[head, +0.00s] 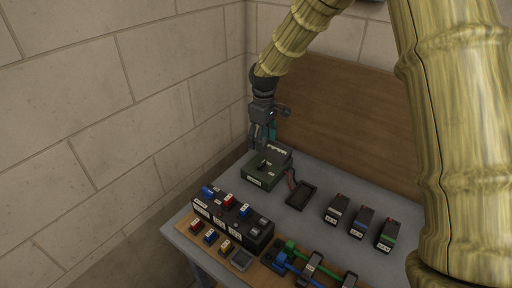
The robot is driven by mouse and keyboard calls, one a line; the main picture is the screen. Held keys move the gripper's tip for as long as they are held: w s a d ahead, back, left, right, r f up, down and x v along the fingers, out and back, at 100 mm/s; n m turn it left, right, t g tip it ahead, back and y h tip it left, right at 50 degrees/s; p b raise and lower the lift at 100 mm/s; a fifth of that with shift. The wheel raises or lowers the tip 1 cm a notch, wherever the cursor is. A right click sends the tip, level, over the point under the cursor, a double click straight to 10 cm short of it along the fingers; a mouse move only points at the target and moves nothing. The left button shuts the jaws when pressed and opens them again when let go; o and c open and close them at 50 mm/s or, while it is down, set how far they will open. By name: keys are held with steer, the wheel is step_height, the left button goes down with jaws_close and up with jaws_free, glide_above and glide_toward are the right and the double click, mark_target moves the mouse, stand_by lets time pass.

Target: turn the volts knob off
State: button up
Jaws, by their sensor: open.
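A dark green box (261,182) stands on the grey table toward the back left, with pale markings on its top. A small dark knob-like part (264,166) shows on the top of the box; its lettering is too small to read, so I cannot tell whether it is the volts knob or how it is set. My gripper (264,145) points down just above the back left of the box, open and empty. I cannot tell whether its fingertips touch the box, and they hide part of its back left corner.
A black tray (300,194) sits right of the box, with a reddish lead between. A black rack (232,219) with coloured blocks stands in front. Several dark blocks (362,221) stand at right. Green and blue parts (291,249) lie in front. A wooden panel (340,115) rises behind.

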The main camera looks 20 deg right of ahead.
steer(key=p, duration=0.3)
glide_above(263, 164)
steer(key=s, duration=0.3)
steer(key=f, duration=0.4)
steer(key=shift+w+d+f, duration=0.2)
steer(key=shift+w+f, duration=0.05)
steer(key=w+f, duration=0.1)
steer(key=f, duration=0.1)
steer(key=w+f, duration=0.1)
steer(key=f, duration=0.1)
steer(key=w+f, duration=0.2)
steer(key=shift+a+p, duration=0.2)
steer(key=shift+p, duration=0.15)
steer(key=shift+s+r, duration=0.35)
steer(key=shift+s, duration=0.25)
steer(key=shift+s+r, duration=0.35)
steer(key=shift+s, duration=0.25)
steer(key=shift+c, duration=0.2)
steer(key=shift+s+d+r, duration=0.15)
steer(key=shift+s+r, duration=0.05)
steer(key=c, duration=0.4)
steer(key=shift+w+f, duration=0.2)
steer(key=shift+f, duration=0.05)
steer(key=c, duration=0.3)
steer(key=shift+w+f, duration=0.35)
steer(key=shift+w, duration=0.1)
steer(key=shift+c, duration=1.4)
steer(key=shift+w+a+f, duration=0.1)
steer(key=shift+a, duration=0.1)
